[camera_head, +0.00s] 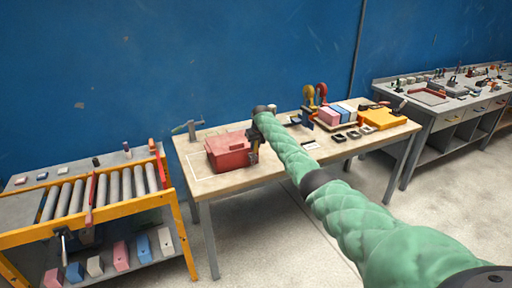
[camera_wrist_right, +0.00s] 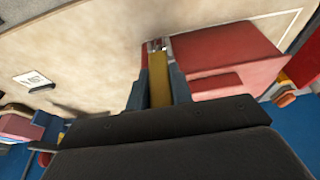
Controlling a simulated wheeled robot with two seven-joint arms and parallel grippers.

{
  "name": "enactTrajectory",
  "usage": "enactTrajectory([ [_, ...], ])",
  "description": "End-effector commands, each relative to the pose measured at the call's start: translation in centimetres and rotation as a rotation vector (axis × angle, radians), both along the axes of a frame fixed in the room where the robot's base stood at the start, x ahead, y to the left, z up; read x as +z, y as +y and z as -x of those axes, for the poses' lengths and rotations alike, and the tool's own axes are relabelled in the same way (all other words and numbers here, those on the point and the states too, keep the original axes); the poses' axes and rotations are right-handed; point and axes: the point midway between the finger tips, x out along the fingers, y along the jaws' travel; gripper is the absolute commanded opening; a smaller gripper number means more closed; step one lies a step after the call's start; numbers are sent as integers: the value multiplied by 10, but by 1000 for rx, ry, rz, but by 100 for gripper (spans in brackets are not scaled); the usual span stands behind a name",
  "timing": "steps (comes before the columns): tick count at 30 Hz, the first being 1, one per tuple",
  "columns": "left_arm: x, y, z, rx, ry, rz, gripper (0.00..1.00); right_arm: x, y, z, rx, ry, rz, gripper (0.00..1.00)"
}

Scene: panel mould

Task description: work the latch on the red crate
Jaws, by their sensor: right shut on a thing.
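The red crate (camera_head: 228,151) sits on the wooden table, its lid down. It fills the upper right of the right wrist view (camera_wrist_right: 225,50). My right gripper (camera_head: 254,147) is at the crate's right side in the head view, partly hidden by its own wrist. In the right wrist view its two blue-grey fingers (camera_wrist_right: 158,93) are shut on the yellow latch lever (camera_wrist_right: 159,77). The lever's far end meets a small metal fitting (camera_wrist_right: 155,45) at the crate's edge. My left gripper is not in view.
The wooden table (camera_head: 200,183) has a white outlined area around the crate. A yellow tray (camera_head: 381,118), coloured blocks and small black frames stand to the right of my arm. A grey clamp-like tool (camera_head: 188,129) is behind the crate. A roller conveyor (camera_head: 112,187) stands left.

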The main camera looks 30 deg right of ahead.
Motion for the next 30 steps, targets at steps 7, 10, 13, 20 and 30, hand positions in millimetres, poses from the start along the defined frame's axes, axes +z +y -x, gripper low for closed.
enactTrajectory([
  [7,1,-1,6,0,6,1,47,0,0,-1,1,15,0,0],
  [10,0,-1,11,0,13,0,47,0,0,-1,1,16,0,0],
  [13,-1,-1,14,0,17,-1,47,0,0,-1,1,16,0,0],
  [20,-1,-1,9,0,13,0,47,-1,0,-1,0,16,-1,43],
  [30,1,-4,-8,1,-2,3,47,1,0,-1,0,15,-1,44],
])
